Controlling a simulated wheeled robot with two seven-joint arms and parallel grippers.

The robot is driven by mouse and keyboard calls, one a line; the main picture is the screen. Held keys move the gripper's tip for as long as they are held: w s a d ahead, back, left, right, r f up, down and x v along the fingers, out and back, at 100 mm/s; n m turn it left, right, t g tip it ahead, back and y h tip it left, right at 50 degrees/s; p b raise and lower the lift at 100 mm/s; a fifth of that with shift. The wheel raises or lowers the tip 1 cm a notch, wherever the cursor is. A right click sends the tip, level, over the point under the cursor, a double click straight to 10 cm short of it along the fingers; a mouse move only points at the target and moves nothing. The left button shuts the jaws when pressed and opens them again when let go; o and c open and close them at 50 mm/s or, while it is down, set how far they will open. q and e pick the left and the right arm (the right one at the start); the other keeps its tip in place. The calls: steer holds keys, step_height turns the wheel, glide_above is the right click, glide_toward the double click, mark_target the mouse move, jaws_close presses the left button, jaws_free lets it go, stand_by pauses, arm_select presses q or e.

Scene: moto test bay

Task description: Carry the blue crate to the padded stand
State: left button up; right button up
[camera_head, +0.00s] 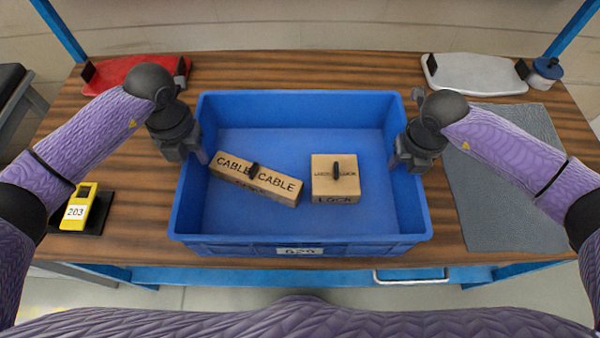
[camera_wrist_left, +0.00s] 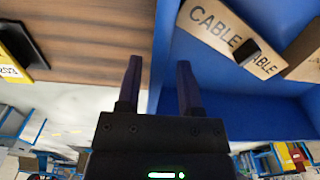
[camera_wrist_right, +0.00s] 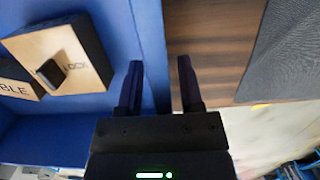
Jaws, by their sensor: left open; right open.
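The blue crate (camera_head: 310,240) stands on the wooden table, open at the top. In it lie a long box marked CABLE (camera_head: 255,185) and a smaller box marked LOCK (camera_head: 335,180). My left gripper (camera_head: 200,157) is open at the crate's left wall; in the left wrist view its fingers (camera_wrist_left: 158,85) lie on either side of that wall. My right gripper (camera_head: 395,162) is open at the right wall, with its fingers (camera_wrist_right: 160,85) on either side of it too. I cannot tell how deep the fingers reach. A black padded top (camera_head: 10,80), perhaps the padded stand, shows at the far left.
On the table (camera_head: 330,65) are a red board (camera_head: 125,72) at back left, a pale board (camera_head: 475,75) and blue canister (camera_head: 545,72) at back right. A grey mat (camera_head: 510,200) lies right of the crate. A yellow device (camera_head: 80,205) marked 203 sits left.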

arm_select(q)
steer(key=shift+c, duration=0.3)
arm_select(e)
steer(key=shift+c, duration=0.3)
arm_select(q)
jaws_close()
arm_select(e)
jaws_close()
arm_select(q)
steer(key=shift+r, duration=0.1)
stand_by(0.3)
